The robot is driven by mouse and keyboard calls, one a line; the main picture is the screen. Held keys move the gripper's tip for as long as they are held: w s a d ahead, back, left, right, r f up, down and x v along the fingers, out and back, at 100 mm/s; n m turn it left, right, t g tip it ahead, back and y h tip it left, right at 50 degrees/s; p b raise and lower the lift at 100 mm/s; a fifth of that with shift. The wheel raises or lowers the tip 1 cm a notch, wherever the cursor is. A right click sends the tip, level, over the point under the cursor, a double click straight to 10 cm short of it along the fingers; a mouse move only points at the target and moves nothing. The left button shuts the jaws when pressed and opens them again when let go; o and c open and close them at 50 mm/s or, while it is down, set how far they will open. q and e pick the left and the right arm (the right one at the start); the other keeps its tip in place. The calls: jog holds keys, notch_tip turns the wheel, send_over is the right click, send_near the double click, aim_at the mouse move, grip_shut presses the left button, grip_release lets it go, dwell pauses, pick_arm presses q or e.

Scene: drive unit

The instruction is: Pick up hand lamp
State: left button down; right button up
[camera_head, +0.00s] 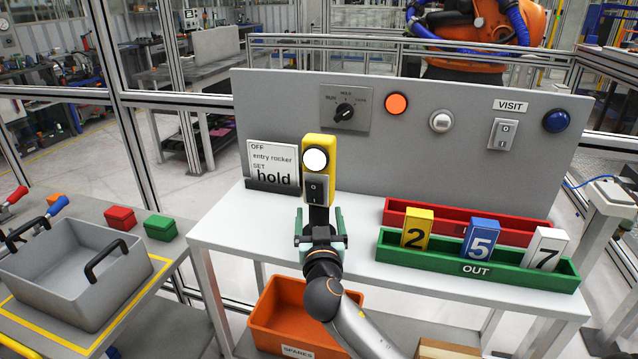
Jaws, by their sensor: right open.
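The hand lamp (320,172) has a yellow body, a round white lens, a black rocker switch and a dark lower part. It is upright above the white table (225,236), in front of the grey panel. My right gripper (320,232) is open, with its green-edged fingers on either side of the dark lower part. The gripper hides the lamp's bottom end, so I cannot tell whether the fingers touch it. My left gripper is not in view.
A sign reading "hold" (273,163) stands left of the lamp. Right are a red tray (395,207) and a green tray (390,245) with numbered blocks. An orange bin (270,322) is below. A grey tote (75,290) is at left.

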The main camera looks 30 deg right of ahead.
jog(key=shift+w+d, duration=0.2)
jog(key=shift+w, duration=0.1)
jog(key=shift+s+a, duration=0.1)
jog(key=shift+c, duration=0.6)
grip_shut()
jog(key=shift+r, duration=0.15)
